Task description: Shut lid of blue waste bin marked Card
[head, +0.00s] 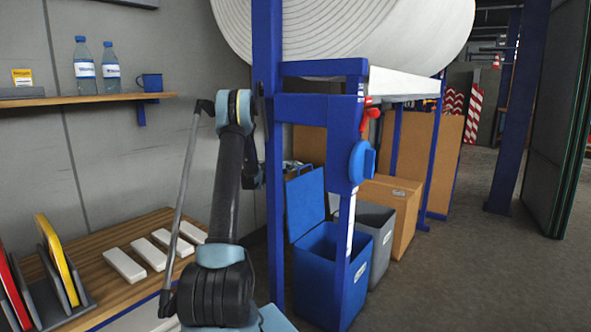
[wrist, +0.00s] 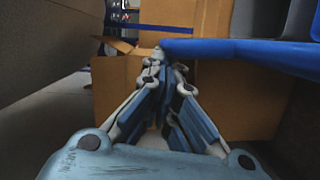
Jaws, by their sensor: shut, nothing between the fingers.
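The blue waste bin (head: 318,264) stands on the floor under the blue rack. A pale label on its front is too small to read. Its blue lid (head: 306,203) stands raised at the back left, so the bin is open. In the wrist view, my gripper (wrist: 158,62) is shut and empty. Its fingertips are at the left end of a blue edge (wrist: 235,54), which looks like the lid; I cannot tell whether they touch. In the head view, the rack post hides most of my gripper.
A grey bin (head: 379,218) and a cardboard box (head: 398,190) stand beyond the blue bin. A blue rack post (head: 351,240) is in front of the bin. A wooden bench (head: 110,295) with white blocks is at left. The floor at right is clear.

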